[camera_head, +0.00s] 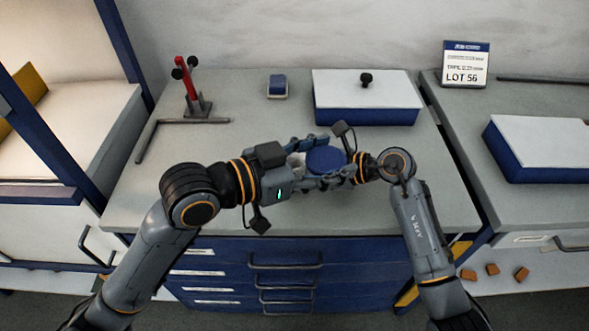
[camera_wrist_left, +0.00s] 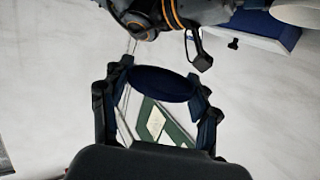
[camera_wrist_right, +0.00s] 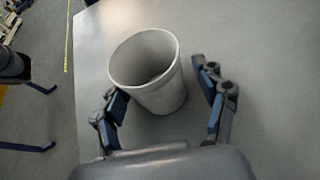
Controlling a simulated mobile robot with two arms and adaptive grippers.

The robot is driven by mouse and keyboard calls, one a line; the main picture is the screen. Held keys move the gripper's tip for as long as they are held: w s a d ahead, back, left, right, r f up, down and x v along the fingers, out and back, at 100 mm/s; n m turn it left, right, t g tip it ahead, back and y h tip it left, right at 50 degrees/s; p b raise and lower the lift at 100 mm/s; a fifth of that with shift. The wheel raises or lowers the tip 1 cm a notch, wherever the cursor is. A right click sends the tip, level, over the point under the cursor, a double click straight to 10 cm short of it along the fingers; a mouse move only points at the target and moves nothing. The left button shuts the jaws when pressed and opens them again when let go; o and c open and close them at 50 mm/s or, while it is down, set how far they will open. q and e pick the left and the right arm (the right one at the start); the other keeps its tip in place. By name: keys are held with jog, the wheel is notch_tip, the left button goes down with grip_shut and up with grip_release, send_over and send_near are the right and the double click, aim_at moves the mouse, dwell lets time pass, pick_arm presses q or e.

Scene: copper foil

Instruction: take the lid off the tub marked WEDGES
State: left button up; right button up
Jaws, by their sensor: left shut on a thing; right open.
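A tub with a round blue lid (camera_head: 325,158) is at my left gripper (camera_head: 312,163), above the middle of the table. In the left wrist view the dark blue round part (camera_wrist_left: 160,83) and a white and green label (camera_wrist_left: 158,122) show between the fingers, which are shut on the tub. The label's words cannot be read. My right gripper (camera_wrist_right: 165,108) is open. In its wrist view, a pale grey open-topped cup (camera_wrist_right: 166,95) stands between its fingers on grey tabletop. I cannot tell whether this cup shows in the head view.
A white-topped blue box (camera_head: 345,88) with a black knob stands at the back right. The tabletop's front left (camera_head: 138,195) is clear.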

pick_arm(q)
jog(key=shift+f+b, duration=0.7)
jog(key=shift+b, duration=0.1)
pick_arm(e)
jog(key=v, duration=1)
jog(key=shift+d+r, duration=0.15)
jog(key=shift+d, duration=0.2)
jog(key=shift+s+d+r, duration=0.25)
jog(key=shift+d+r, duration=0.15)
jog(key=shift+d, duration=0.15)
pick_arm(q)
jog(key=shift+f, duration=0.1)
